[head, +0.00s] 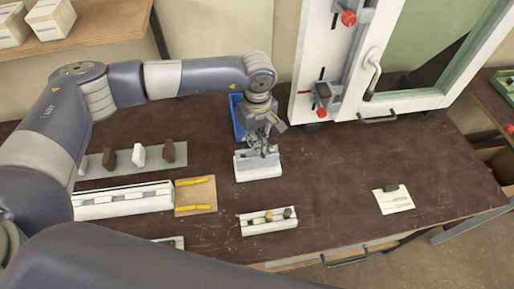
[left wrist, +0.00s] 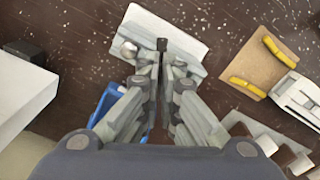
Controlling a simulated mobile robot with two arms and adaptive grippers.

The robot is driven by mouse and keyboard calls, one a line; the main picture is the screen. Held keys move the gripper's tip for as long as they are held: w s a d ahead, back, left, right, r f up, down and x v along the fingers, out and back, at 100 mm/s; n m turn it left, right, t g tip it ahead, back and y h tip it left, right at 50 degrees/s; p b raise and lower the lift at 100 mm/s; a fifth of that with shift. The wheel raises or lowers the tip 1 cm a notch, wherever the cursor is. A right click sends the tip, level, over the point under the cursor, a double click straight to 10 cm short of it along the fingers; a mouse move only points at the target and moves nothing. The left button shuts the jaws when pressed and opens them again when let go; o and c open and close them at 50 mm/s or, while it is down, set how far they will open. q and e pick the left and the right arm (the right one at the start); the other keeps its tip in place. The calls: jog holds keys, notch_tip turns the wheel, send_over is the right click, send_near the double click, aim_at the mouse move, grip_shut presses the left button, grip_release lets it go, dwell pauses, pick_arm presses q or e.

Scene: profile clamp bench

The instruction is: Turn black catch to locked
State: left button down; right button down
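A white profile block (head: 258,171) stands on the brown bench under my left gripper (head: 264,148). The block also shows in the left wrist view (left wrist: 182,35), with a round silver knob (left wrist: 128,48) at its left. The black catch (left wrist: 162,45) is a thin dark upright piece on the block. My left gripper's fingers (left wrist: 162,72) point down and close in on either side of the catch, with little or no gap. In the head view the fingers largely hide the catch. My right gripper is not in view.
A blue bin (head: 237,118) stands just behind the block. A white rail with several knobs (head: 268,220) lies in front. A wooden plate with yellow strips (head: 196,196) is at left. A white window frame (head: 300,75) stands behind.

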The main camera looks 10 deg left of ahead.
pick_arm(q)
jog(key=n+b, duration=0.9)
jog(key=b, duration=0.2)
jog(key=shift+f, duration=0.2)
jog(key=n+b, duration=0.2)
jog(key=shift+r+n, duration=0.15)
jog(key=shift+n, duration=0.25)
jog(key=shift+r+n+b, duration=0.1)
jog(key=shift+n+b, duration=0.4)
jog(key=shift+r, duration=0.1)
jog(key=c, duration=1.8)
grip_release()
jog(key=shift+c, duration=0.2)
notch_tip(320, 180, up, 12)
